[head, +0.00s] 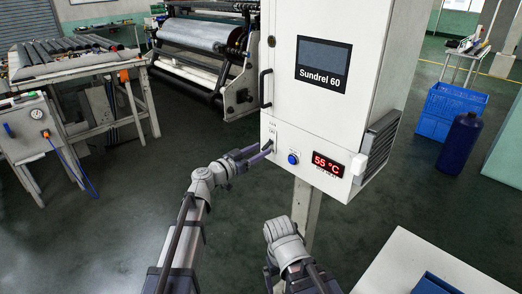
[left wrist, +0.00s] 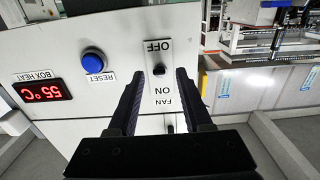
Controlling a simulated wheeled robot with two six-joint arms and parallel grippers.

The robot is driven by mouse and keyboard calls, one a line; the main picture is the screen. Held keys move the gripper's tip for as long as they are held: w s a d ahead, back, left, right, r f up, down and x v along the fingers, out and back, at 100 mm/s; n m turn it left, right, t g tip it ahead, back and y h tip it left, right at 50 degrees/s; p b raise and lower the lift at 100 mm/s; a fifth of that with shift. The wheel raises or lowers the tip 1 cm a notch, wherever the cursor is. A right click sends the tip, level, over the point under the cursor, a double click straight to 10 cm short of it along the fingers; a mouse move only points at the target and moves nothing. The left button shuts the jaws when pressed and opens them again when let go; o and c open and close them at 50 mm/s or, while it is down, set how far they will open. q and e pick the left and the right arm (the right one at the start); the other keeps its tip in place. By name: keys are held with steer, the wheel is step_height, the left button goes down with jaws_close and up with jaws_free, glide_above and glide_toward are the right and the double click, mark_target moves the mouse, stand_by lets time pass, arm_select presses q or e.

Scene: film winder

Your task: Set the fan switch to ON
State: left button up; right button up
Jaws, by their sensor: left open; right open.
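The fan switch (left wrist: 159,69) is a small black lever on a white plate marked OFF, ON and FAN. In the left wrist view the plate appears upside down, and the lever sits near the OFF end. My left gripper (left wrist: 160,80) is open, with its dark fingers on either side of the plate and nothing held. In the head view my left gripper (head: 266,150) is at the lower left of the white Sundrel 60 cabinet (head: 281,75), over the switch area. My right gripper (head: 279,229) is lower, in front of the cabinet's post; its fingertips are hard to make out.
A blue RESET button (head: 293,158) and a red 55 °C display (head: 328,164) are beside the switch. A black door handle (head: 265,88) is above. A white table (head: 415,262) is at lower right. A film roll machine (head: 205,50) stands behind left.

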arm_select(q)
steer(key=shift+w+d, duration=0.4)
steer(key=shift+d, duration=0.05)
jaws_close()
stand_by(0.4)
